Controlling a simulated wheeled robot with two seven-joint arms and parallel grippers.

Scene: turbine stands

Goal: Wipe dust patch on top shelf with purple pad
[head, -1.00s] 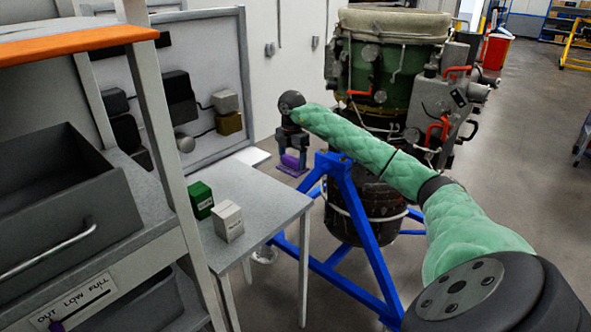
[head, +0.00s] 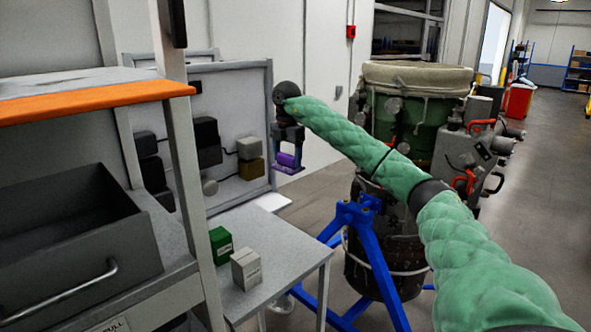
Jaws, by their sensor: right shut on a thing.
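My right gripper (head: 289,150) hangs at the end of the green-sleeved arm, fingers down. It is shut on the purple pad (head: 287,160), held in the air past the far right corner of the board. The top shelf (head: 80,80) is at the upper left, grey with an orange front edge, seen nearly edge-on. A dark streak shows on its surface; I cannot tell whether it is the dust patch. My left gripper is not in view.
An upright shelf post (head: 188,150) stands between the shelf and my right arm. A low table (head: 290,262) holds a green box (head: 221,245) and a white box (head: 246,268). A grey drawer (head: 70,240) sits below the shelf. A turbine on a blue stand (head: 368,240) is behind my arm.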

